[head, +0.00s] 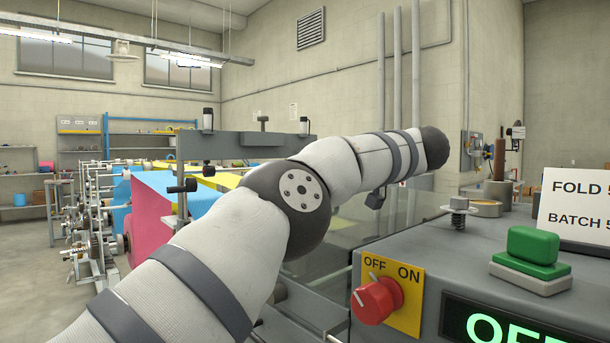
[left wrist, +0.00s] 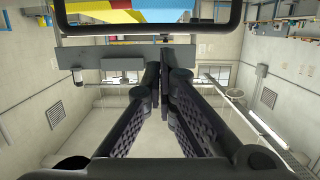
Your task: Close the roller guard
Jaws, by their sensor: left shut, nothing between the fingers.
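My left gripper (left wrist: 163,75) shows in the left wrist view with its two dark fingers together and nothing between them. In the head view my left arm crosses the middle, and its gripper cannot be made out. A clear panel (head: 420,217), perhaps part of the roller guard, shows beside the arm in the head view; the arm hides much of that area, so I cannot tell the guard's position. A dark rounded frame (left wrist: 150,29) crosses the top of the left wrist view, beyond the fingertips; I cannot tell whether it belongs to the guard. My right gripper is out of view.
A grey control box carries a red OFF/ON knob (head: 376,300), a green button (head: 533,246) and a lit display reading OFF (head: 520,328). A white sign (head: 575,212) stands at right. Pink and blue cloth (head: 150,210) and a grey crossbeam (head: 250,146) lie beyond my arm.

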